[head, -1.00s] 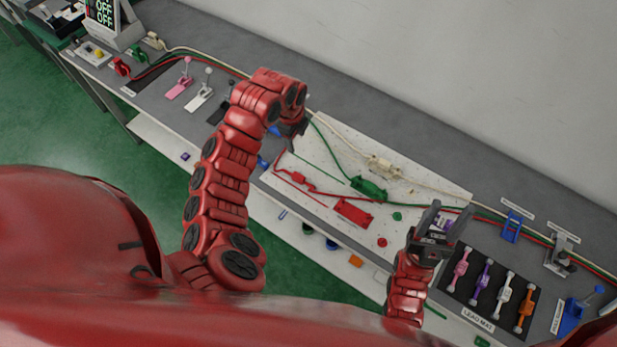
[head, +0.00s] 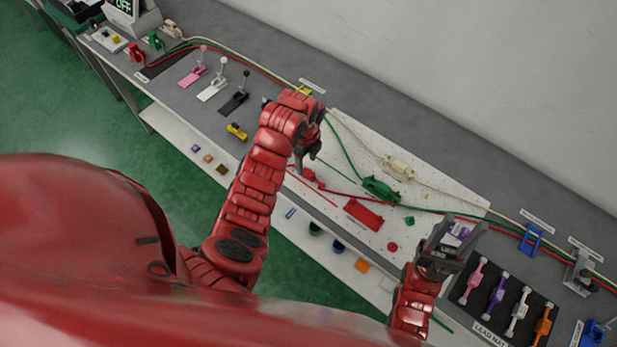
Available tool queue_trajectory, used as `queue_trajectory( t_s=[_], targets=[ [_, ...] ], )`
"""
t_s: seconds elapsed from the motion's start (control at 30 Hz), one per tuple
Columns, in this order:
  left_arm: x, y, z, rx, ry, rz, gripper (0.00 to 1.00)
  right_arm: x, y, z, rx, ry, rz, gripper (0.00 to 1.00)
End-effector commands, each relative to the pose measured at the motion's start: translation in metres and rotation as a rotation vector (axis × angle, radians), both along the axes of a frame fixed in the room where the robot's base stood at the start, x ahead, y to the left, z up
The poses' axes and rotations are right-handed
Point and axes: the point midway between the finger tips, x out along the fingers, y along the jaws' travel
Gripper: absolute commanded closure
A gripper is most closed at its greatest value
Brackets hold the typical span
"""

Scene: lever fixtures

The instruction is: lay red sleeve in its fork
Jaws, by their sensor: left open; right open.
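The red sleeve (head: 312,179) is on the red cable over the white perforated board. It lies left of the red fork (head: 363,214), a flat red piece that looks empty. My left gripper (head: 305,161) is open just above the red sleeve and hides part of it. I cannot tell whether the fingers are around the sleeve or over it. My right gripper (head: 456,230) is open and empty, pointing up beyond the right end of the board.
The green sleeve (head: 381,189) and cream sleeve (head: 398,168) sit farther back on the board (head: 345,118). A black lead mat (head: 473,308) with several coloured leads lies at right. Pink, white and black levers (head: 213,91) stand at left.

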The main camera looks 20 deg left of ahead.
Motion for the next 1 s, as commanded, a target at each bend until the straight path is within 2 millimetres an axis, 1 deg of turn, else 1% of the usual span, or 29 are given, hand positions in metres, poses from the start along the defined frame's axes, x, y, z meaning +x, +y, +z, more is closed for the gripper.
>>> queue_trajectory(
  t_s=[0.13,0.2,0.23,0.27,0.3,0.33,0.5,0.77,0.8,0.87,1.0],
  targets=[
    [0.0,-0.001,-0.011,-0.001,0.0,0.002,0.38,0.0,0.0,-0.008,0.0,0.0,0.0,0.5],
    [0.001,-0.002,-0.021,-0.001,-0.001,0.003,0.38,0.0,0.0,-0.016,0.0,0.0,0.0,0.5],
    [0.001,-0.004,-0.024,-0.002,0.002,0.002,0.38,0.0,0.0,-0.014,0.0,0.0,0.0,0.5],
    [0.001,-0.006,-0.026,-0.002,0.004,0.002,0.38,0.0,0.0,-0.009,0.0,0.0,0.0,0.5],
    [0.0,-0.007,-0.034,-0.002,0.008,0.001,0.38,0.0,0.0,-0.006,0.0,0.0,0.0,0.5],
    [0.0,-0.007,-0.035,0.0,0.007,0.001,0.38,0.0,0.0,-0.002,0.0,0.0,0.0,0.5],
    [0.001,-0.006,-0.05,0.001,0.004,0.003,0.38,0.0,0.0,0.004,0.0,0.0,0.0,0.5],
    [0.002,-0.006,-0.054,0.001,-0.001,0.002,0.38,0.0,0.0,0.003,0.0,0.0,0.0,0.5],
    [0.002,-0.006,-0.054,0.001,-0.001,0.002,0.41,0.0,0.0,0.003,0.0,0.0,0.0,0.5],
    [0.002,-0.006,-0.054,0.001,-0.001,0.002,0.52,0.0,0.0,0.003,0.0,0.0,0.0,0.5],
    [0.002,-0.006,-0.054,0.001,-0.001,0.002,0.77,0.0,0.0,0.003,0.0,0.0,0.0,0.5]
  ],
)
